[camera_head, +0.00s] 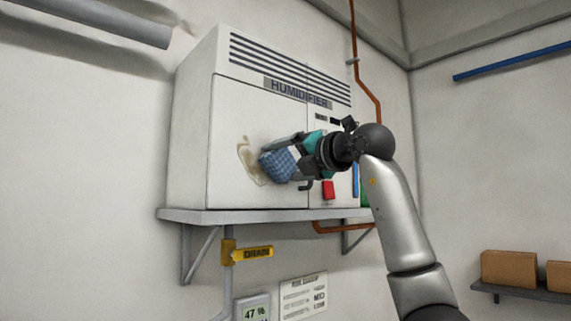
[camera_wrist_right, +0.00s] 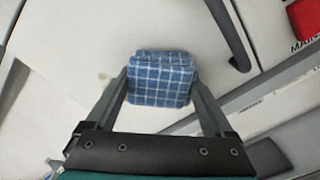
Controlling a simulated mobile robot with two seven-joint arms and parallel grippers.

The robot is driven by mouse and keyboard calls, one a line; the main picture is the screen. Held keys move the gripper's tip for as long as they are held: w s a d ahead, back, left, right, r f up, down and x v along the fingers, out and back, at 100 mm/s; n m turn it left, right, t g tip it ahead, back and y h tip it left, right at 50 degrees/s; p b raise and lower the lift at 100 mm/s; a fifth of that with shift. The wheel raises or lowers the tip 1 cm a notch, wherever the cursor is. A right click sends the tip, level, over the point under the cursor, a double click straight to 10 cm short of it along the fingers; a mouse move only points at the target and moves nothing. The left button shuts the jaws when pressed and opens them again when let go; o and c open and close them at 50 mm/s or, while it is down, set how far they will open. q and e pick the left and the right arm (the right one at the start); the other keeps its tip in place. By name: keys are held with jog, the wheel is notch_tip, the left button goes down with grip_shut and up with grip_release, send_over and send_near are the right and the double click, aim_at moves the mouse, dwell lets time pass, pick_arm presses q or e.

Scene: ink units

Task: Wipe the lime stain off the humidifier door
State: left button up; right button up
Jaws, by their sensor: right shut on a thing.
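The white humidifier (camera_head: 225,135) stands on a grey wall shelf, its large front door (camera_head: 235,105) shut. A brown ring-shaped lime stain (camera_head: 245,160) shows on the lower part of the door. My right gripper (camera_head: 280,160) is shut on a folded blue checked cloth (camera_head: 272,166). The cloth is at the stain's right side and hides part of it; I cannot tell whether it touches the door. My left gripper is not in view.
The grey shelf (camera_head: 230,215) runs below. A yellow-handled valve (camera_head: 252,252) and orange pipes (camera_head: 365,85) are nearby.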

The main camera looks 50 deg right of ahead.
aim_at(233, 159)
jog(key=shift+w+a, duration=0.2)
jog(key=shift+a, duration=1.4)
jog(key=shift+w+a, duration=0.15)
jog(key=shift+a, duration=1.4)
jog(key=shift+w+a, duration=0.2)
jog(key=shift+a, duration=1.4)
jog(key=shift+r, duration=0.8)
jog(key=shift+s+d, duration=0.2)
jog(key=shift+d, duration=1.5)
jog(key=shift+s+d, duration=0.2)
jog(key=shift+d, duration=1.5)
jog(key=shift+s+d, duration=0.2)
jog(key=shift+d, duration=1.5)
jog(key=shift+s+a, duration=0.1)
jog(key=shift+s, duration=0.4)
jog(key=s, duration=0.2)
jog(key=s+b, duration=0.1)
jog(key=s, duration=0.1)
jog(key=shift+s+a, duration=0.1)
jog(key=shift+a, duration=0.15)
jog(key=shift+s, duration=0.35)
